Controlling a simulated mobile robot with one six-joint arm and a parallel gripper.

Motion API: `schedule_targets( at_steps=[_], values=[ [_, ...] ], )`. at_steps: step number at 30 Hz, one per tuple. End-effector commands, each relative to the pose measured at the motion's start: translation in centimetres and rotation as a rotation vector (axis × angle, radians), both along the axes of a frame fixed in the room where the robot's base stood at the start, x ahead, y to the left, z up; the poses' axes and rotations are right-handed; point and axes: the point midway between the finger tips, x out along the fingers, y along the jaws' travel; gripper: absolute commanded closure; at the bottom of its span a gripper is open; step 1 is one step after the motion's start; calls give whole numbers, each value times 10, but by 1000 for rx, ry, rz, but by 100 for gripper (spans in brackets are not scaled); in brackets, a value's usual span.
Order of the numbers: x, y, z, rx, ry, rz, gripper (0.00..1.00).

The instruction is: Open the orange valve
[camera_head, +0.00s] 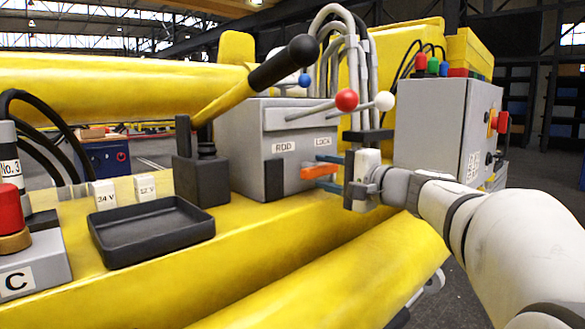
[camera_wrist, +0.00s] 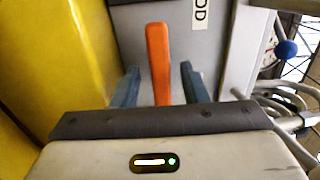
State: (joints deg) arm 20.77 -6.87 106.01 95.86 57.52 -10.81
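In the wrist view the orange valve (camera_wrist: 158,62) stands as a narrow bar between the two blue-grey fingers. My gripper (camera_head: 328,172) is at the handle, to its right in the head view. In the wrist view my gripper (camera_wrist: 158,88) is open, with a gap on each side of the handle. The fingers do not appear to touch it. The far end of the handle lies beyond the fingertips.
The grey box (camera_head: 245,130) carries ROD and LOCK labels and levers with red (camera_head: 346,99) and white (camera_head: 385,101) knobs above my gripper. A black-gripped yellow lever (camera_head: 250,85) and an empty black tray (camera_head: 150,236) are to the left. Yellow beams (camera_head: 330,285) run below.

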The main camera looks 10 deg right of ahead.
Motion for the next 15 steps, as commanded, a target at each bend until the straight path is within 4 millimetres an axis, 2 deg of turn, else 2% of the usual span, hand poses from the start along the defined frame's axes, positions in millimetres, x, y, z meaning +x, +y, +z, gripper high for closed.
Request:
schedule_targets(
  at_steps=[6,15],
  values=[
    [16,12,0,0,0,0,60],
    [18,12,0,-1,-1,-2,61]
  ],
)
